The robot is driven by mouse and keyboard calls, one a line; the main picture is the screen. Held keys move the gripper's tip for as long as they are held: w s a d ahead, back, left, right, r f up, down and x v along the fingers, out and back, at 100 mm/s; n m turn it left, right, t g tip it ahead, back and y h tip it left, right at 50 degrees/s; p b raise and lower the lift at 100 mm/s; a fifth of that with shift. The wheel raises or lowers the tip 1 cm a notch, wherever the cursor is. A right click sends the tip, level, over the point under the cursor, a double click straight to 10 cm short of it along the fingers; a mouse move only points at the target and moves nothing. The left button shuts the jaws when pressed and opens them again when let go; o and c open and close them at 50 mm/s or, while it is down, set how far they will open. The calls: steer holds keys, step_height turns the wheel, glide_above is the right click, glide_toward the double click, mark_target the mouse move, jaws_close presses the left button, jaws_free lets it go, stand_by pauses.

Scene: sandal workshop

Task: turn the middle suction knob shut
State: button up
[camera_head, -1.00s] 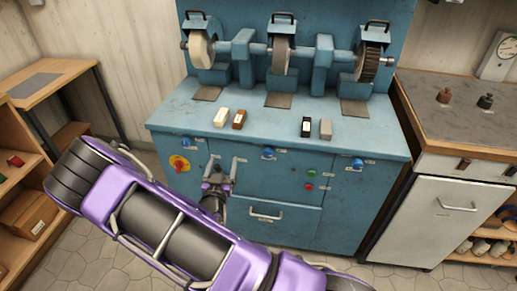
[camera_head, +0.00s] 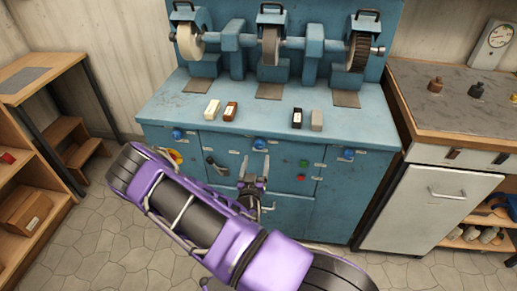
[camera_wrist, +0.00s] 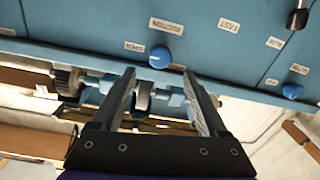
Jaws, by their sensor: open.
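The middle suction knob (camera_head: 259,144) is a round blue knob on the front of the blue grinding machine, just below its worktop edge. It shows in the wrist view (camera_wrist: 160,57) with small white labels beside it; their text is upside down. My gripper (camera_head: 256,161) is open and empty, its fingers pointing up just below this knob in the head view. In the wrist view the knob appears between and slightly beyond the two fingertips (camera_wrist: 160,73), and no contact shows. The knob's exact turn position is too small to tell.
Other blue knobs sit left (camera_head: 178,134) and right (camera_head: 349,153) on the same panel. A black-handled lever (camera_head: 214,166) is left of my gripper, and green (camera_head: 303,163) and red buttons are to its right. A white cabinet (camera_head: 428,205) stands at the right.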

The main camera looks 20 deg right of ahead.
mark_target(259, 146)
steer(key=x, duration=0.6)
steer(key=shift+w+d, duration=0.15)
steer(key=shift+w, duration=0.15)
jaws_close()
